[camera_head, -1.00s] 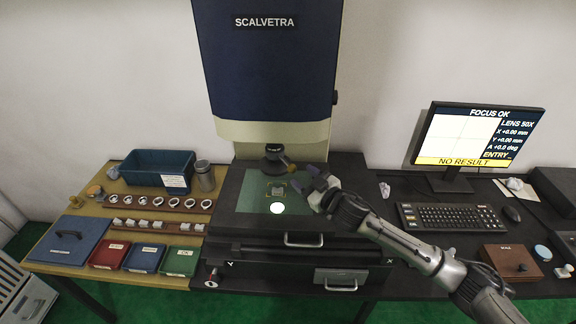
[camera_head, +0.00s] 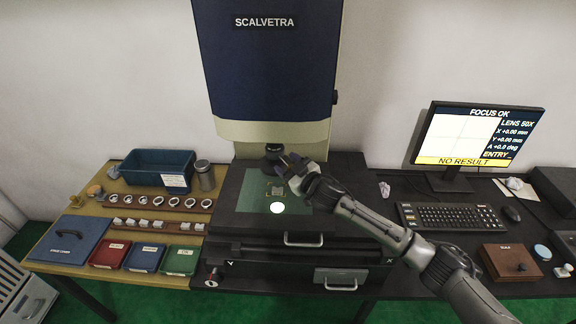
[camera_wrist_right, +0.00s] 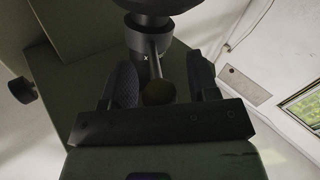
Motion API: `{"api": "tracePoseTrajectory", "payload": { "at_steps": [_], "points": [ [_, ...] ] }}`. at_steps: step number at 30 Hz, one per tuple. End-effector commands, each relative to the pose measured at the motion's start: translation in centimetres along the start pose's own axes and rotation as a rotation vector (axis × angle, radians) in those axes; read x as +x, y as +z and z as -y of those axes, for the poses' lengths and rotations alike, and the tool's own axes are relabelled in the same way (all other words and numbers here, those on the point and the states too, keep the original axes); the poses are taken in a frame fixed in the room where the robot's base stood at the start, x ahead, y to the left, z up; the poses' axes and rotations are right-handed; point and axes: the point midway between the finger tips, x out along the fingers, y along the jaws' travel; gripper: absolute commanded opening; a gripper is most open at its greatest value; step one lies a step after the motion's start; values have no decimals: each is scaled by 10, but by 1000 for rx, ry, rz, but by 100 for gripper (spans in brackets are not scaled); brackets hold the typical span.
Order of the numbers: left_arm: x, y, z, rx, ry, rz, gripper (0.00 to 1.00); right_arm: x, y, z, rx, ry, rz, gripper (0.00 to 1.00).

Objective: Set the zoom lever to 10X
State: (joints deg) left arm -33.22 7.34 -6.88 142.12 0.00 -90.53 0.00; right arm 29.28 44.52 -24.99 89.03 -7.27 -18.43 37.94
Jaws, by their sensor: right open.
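The dark zoom lens (camera_head: 273,151) hangs under the measuring machine's head, above the lit stage. My right gripper (camera_head: 286,161) is beside it on the right, and hides part of the lens. In the right wrist view, the zoom lever (camera_wrist_right: 158,92), a thin stem with a round dark yellowish knob, points from the lens barrel (camera_wrist_right: 145,18) into the space between my open fingers. A finger is on each side of the knob; I see gaps, so it does not look gripped. The monitor (camera_head: 481,135) reads LENS 50X. My left gripper is not in view.
The stage (camera_head: 250,196) below holds a small part on a green plate near a bright light spot. A blue bin (camera_head: 158,168), rows of rings and small coloured trays are on the left. The keyboard (camera_head: 452,218) and a brown box (camera_head: 510,262) are on the right.

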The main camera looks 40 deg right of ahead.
Motion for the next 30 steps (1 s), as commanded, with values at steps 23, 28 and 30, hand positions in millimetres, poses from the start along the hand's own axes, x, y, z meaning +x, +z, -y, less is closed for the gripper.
{"api": "tracePoseTrajectory", "payload": {
  "at_steps": [23, 28, 30],
  "points": [
    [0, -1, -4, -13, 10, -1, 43, 0, 0, 0, 0, 0, 0, 0],
    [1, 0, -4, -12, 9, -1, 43, 0, 0, 2, 2, 11, 3, 0],
    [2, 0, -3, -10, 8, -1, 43, 0, 0, 4, 3, 30, 10, 0]
  ]
}}
